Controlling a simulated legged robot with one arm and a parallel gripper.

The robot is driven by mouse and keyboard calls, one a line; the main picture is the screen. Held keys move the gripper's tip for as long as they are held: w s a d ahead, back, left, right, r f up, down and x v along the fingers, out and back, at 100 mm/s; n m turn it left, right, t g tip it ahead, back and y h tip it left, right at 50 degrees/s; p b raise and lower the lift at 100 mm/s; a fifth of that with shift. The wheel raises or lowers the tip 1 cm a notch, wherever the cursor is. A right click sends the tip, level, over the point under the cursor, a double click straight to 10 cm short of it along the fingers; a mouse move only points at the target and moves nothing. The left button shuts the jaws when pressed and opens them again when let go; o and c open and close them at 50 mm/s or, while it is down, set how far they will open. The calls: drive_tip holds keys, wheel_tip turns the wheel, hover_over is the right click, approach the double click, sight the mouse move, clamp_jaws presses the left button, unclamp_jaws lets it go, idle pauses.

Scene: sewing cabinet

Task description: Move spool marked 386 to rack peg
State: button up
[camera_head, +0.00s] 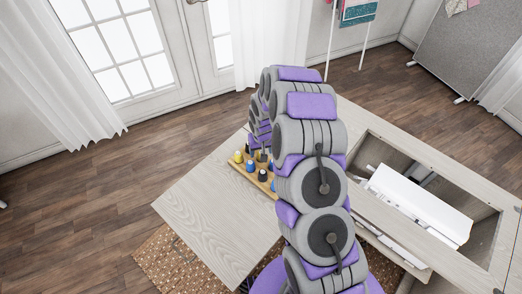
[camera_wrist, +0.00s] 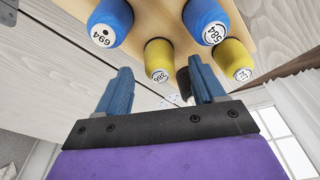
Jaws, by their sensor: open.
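In the wrist view, a yellow spool (camera_wrist: 158,54) has a white end label that appears to read 386. It shows between the blue fingers of my gripper (camera_wrist: 160,66), which are apart and do not visibly touch it. A second yellow spool (camera_wrist: 234,54) is to the right, its label hard to read. Blue spools marked 694 (camera_wrist: 110,22) and seemingly 584 (camera_wrist: 206,20) are at the top. The light wooden rack (camera_wrist: 160,18) carries them. In the head view, the rack (camera_head: 236,168) shows left of my arm, which hides part of it. No empty peg can be made out.
The sewing cabinet top (camera_head: 212,210) has clear room left of the rack. An open well with a white sewing machine (camera_head: 420,207) is on the right. A dark spool (camera_wrist: 184,82) is partly hidden behind the right finger. Woven rug (camera_head: 165,265) lies below.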

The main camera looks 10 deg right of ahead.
wheel_tip(320, 180, up, 17)
drive_tip(key=s+p, duration=0.2)
drive_tip(key=shift+s+f, duration=0.15)
drive_tip(key=shift+s, duration=0.05)
idle(0.5)
drive_tip(key=s+r+g, duration=0.1)
drive_tip(key=s+r, duration=1.1)
drive_tip(key=s, duration=0.4)
drive_tip(key=s+r+g, duration=0.1)
drive_tip(key=s+r, duration=0.1)
drive_tip(key=s, duration=1)
drive_tip(key=s+r+g, duration=0.1)
drive_tip(key=s+r, duration=0.2)
drive_tip(key=s, duration=0.8)
drive_tip(key=shift+s+r, duration=0.3)
drive_tip(key=shift+s, duration=0.05)
drive_tip(key=shift+o, duration=0.2)
